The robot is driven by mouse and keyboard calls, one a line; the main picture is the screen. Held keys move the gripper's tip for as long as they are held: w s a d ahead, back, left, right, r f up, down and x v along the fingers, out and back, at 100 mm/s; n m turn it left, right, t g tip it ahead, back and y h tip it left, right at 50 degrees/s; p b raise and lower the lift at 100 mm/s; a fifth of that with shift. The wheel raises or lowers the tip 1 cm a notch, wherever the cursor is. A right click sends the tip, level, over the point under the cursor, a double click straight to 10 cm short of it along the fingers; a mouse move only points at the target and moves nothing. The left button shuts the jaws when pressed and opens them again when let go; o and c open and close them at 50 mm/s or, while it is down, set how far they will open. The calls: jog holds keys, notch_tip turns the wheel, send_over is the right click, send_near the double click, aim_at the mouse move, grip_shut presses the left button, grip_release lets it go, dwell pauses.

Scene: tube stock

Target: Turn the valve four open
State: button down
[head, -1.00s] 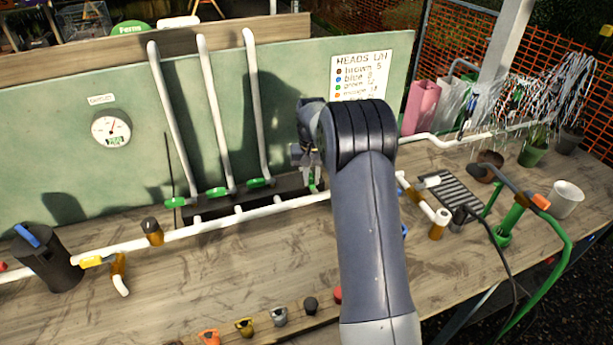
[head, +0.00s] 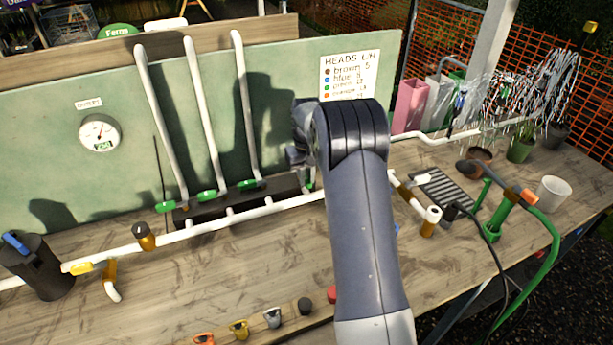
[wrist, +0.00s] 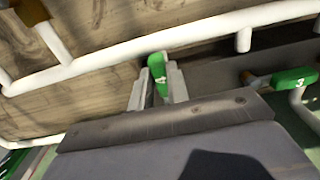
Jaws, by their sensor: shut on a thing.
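The valve four handle (wrist: 157,66) is a green lever with a white 4, seen in the wrist view below the white pipe. My gripper (wrist: 158,80) has one finger on each side of this lever and is shut on it. The lever points along the fingers, towards the white pipe. In the head view my gripper (head: 302,158) is mostly hidden behind my own arm, at the right end of the valve row. Only a little green shows beside it there, so the valve body is hidden.
Neighbouring valve three (wrist: 296,79) has a green lever lying crosswise. More green valves (head: 207,195) stand under upright white pipes, left of my gripper. A white pipe (head: 190,233) runs along the bench in front. A dial gauge (head: 99,133) hangs on the green panel.

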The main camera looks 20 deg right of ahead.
aim_at(307, 179)
jog(key=c, duration=1.4)
grip_release()
jog(key=shift+o, duration=0.2)
notch_tip(307, 179, up, 11)
jog(key=b, duration=0.1)
jog(key=shift+f, duration=0.1)
notch_tip(307, 179, down, 11)
jog(key=shift+r+p, duration=0.1)
jog(key=shift+p, duration=0.4)
jog(key=shift+a+m, duration=0.1)
jog(key=shift+m, duration=0.2)
jog(key=shift+r, duration=0.1)
